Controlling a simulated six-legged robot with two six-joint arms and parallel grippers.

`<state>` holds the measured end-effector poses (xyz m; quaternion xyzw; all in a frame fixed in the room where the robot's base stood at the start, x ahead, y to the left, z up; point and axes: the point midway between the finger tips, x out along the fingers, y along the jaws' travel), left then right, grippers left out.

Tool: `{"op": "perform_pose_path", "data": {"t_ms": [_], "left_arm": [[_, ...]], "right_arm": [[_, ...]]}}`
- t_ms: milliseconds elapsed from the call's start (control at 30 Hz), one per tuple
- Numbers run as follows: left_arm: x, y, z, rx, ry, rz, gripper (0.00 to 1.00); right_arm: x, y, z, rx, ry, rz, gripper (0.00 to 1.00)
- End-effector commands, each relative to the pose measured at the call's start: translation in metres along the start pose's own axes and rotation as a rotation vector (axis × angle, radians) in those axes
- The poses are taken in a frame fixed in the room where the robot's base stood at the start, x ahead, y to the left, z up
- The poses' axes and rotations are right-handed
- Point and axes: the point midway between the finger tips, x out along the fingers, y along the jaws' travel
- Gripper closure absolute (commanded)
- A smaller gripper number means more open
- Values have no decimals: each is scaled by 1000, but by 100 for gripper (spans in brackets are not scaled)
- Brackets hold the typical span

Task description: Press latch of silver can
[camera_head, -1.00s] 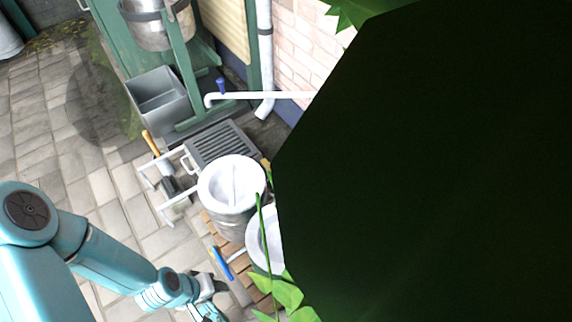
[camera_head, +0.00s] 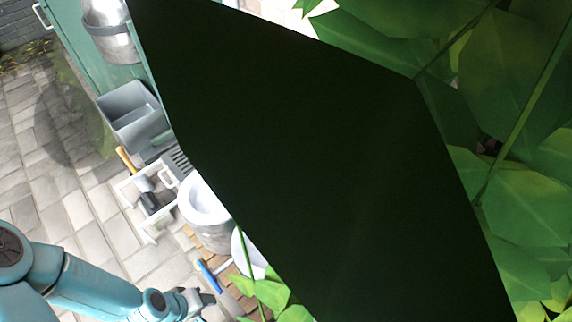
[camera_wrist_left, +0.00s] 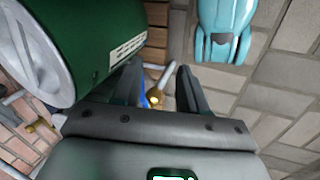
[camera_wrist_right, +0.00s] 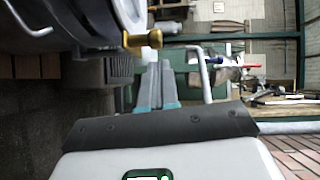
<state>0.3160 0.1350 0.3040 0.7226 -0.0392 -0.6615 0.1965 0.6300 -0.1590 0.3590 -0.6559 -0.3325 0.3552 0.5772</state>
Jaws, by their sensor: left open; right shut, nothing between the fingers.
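A silver can (camera_head: 208,232) with a pale round lid stands in the head view, partly hidden by a large dark leaf. A second pale lid (camera_head: 244,251) shows beside it. My left gripper (camera_head: 203,299) is low in the head view, in front of the cans. In the left wrist view it (camera_wrist_left: 158,88) is open and empty, beside a green can (camera_wrist_left: 95,45) with a grey lid. My right gripper (camera_wrist_right: 155,80) is shut and empty in the right wrist view. A brass piece (camera_wrist_right: 142,39) on a metal-edged body is just beyond its fingertips; I cannot tell whether they touch.
A blue-handled tool (camera_head: 208,276) lies near the cans. Paving is open at left.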

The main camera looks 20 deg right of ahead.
Motion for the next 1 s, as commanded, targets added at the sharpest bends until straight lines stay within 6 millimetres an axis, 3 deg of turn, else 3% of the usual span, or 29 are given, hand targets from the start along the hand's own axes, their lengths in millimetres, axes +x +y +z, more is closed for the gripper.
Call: {"op": "perform_pose_path", "data": {"t_ms": [200,533,800,1000], "left_arm": [[1,0,-1,1,3,0,57],[1,0,-1,1,3,0,57],[-28,10,12,-4,-43,-1,57],[-34,15,15,3,-53,0,57]], "right_arm": [[10,0,10,-1,1,1,100],[11,-1,11,-1,2,0,100],[14,-9,25,20,143,7,100],[19,-5,36,24,262,21,100]]}}
